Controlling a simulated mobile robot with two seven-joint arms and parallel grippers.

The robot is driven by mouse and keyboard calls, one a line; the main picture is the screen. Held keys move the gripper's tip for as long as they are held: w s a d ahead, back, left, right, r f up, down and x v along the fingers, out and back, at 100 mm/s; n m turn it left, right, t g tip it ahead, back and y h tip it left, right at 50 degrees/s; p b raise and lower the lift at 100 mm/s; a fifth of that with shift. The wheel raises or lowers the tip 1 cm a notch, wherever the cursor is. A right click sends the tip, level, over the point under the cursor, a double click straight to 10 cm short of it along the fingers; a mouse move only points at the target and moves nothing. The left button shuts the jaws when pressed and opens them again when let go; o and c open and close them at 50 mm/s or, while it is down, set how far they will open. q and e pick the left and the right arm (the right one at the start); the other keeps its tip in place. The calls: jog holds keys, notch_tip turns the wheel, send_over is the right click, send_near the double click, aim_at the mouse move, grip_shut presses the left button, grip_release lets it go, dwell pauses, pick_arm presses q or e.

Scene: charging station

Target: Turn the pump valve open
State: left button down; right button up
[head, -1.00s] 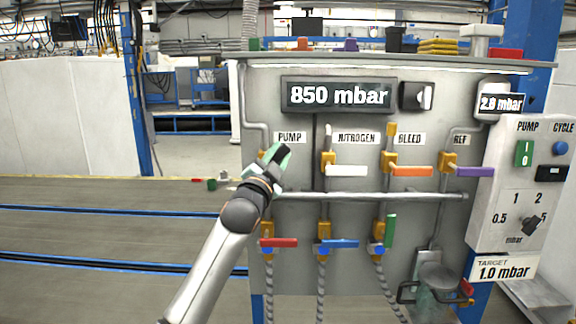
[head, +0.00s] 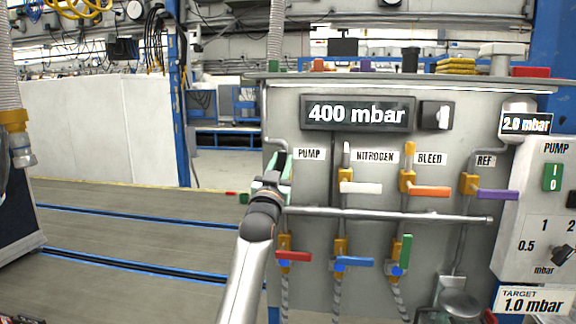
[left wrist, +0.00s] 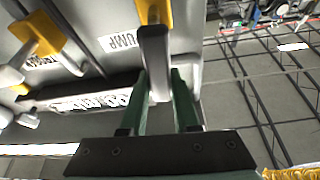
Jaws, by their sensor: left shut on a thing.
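The pump valve shows in the left wrist view as a yellow body (left wrist: 154,12) with a grey-looking handle (left wrist: 154,48) running from it between my fingers. My left gripper (left wrist: 161,88) has its green fingers on either side of this handle and is shut on it. The large display (head: 357,114) reads 400 mbar. My right gripper is not in view.
To the right are the nitrogen valve with a white handle (head: 361,188), the bleed valve with an orange handle (head: 431,191) and the REF valve with a purple handle (head: 497,195). A horizontal pipe (head: 400,215) runs below them. Red (head: 294,256), blue and green handles sit lower.

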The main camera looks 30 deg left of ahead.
pick_arm(q)
jog(key=shift+a+n+y, duration=0.25)
jog(key=shift+n+y, duration=0.15)
jog(key=shift+n, duration=0.4)
jog(key=shift+s+n, duration=0.1)
jog(key=shift+n, duration=0.2)
jog(key=c, duration=0.6)
grip_release()
jog(key=shift+c, duration=0.2)
jog(key=shift+f, duration=0.1)
